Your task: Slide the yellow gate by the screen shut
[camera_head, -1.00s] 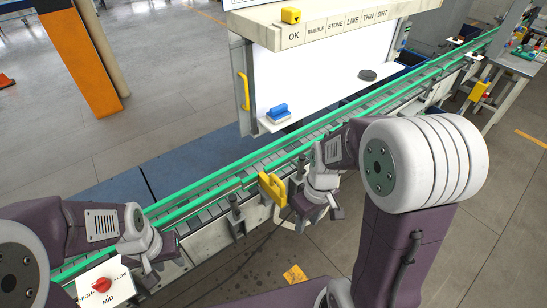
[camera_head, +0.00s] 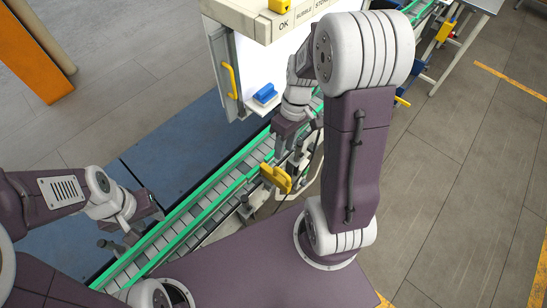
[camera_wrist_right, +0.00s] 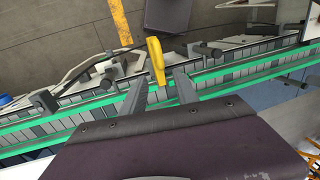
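The yellow gate (camera_head: 276,178) stands at the near rail of the conveyor, in front of the screen (camera_head: 300,48). In the right wrist view the gate (camera_wrist_right: 157,60) shows as an upright yellow piece beyond my fingers. My right gripper (camera_head: 284,150) is just above and behind the gate in the head view. Its two fingers are apart with nothing between them in the wrist view (camera_wrist_right: 161,90), and I see no clear contact with the gate. My left gripper (camera_head: 122,238) is over the conveyor's lower left end; its finger gap is unclear.
The green-railed conveyor (camera_head: 190,205) runs diagonally under both grippers. A yellow handle (camera_head: 229,80) is on the screen's left side, and a blue block (camera_head: 265,93) sits on its lower ledge. Open grey floor (camera_head: 450,190) lies to the right.

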